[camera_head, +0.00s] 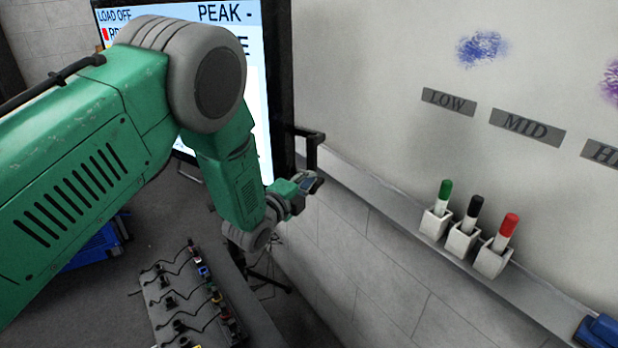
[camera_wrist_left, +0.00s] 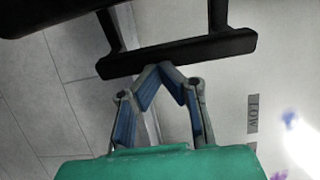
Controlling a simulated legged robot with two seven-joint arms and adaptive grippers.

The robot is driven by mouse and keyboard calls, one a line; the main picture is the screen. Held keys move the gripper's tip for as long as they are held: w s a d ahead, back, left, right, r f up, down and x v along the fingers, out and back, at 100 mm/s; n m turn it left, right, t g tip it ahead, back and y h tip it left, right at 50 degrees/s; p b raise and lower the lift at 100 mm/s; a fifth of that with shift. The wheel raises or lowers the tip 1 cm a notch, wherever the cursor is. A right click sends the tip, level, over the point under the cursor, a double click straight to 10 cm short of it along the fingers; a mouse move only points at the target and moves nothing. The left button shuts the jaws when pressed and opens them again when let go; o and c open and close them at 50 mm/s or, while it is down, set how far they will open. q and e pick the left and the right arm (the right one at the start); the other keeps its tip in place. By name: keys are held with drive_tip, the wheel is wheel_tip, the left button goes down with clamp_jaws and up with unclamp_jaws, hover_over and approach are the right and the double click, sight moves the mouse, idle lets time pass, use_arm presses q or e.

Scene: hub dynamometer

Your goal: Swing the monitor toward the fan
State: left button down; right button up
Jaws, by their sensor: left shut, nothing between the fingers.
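The monitor (camera_head: 262,110) stands upright at the upper left in the head view, its lit screen partly hidden by my green left arm. A black bar handle (camera_head: 311,148) sticks out from its right edge; the handle also spans the top of the left wrist view (camera_wrist_left: 180,53). My left gripper (camera_head: 311,184) is just below the handle. In the left wrist view the gripper's fingertips (camera_wrist_left: 160,68) meet at the bar's lower edge, with nothing between them; I cannot tell whether they touch the bar. The fan is not in view. My right gripper is not in view.
A wall ledge (camera_head: 390,212) runs down to the right, with green, black and red markers in white holders (camera_head: 464,238) and a blue eraser-like block (camera_head: 598,331). A whiteboard (camera_head: 380,80) hangs above. A panel with several cables (camera_head: 195,300) stands below my arm.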

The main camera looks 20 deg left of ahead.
use_arm(q)
drive_tip(key=shift+b+x, duration=1)
drive_tip(key=shift+b, duration=0.1)
drive_tip(key=shift+w, duration=0.2)
drive_tip(key=shift+w+a+r, duration=0.1)
drive_tip(key=shift+r, duration=0.15)
drive_tip(key=shift+w, duration=0.1)
drive_tip(key=shift+w+d+f, duration=0.1)
drive_tip(key=shift+w+d, duration=0.05)
drive_tip(key=shift+d, duration=0.05)
drive_tip(key=shift+f, duration=0.1)
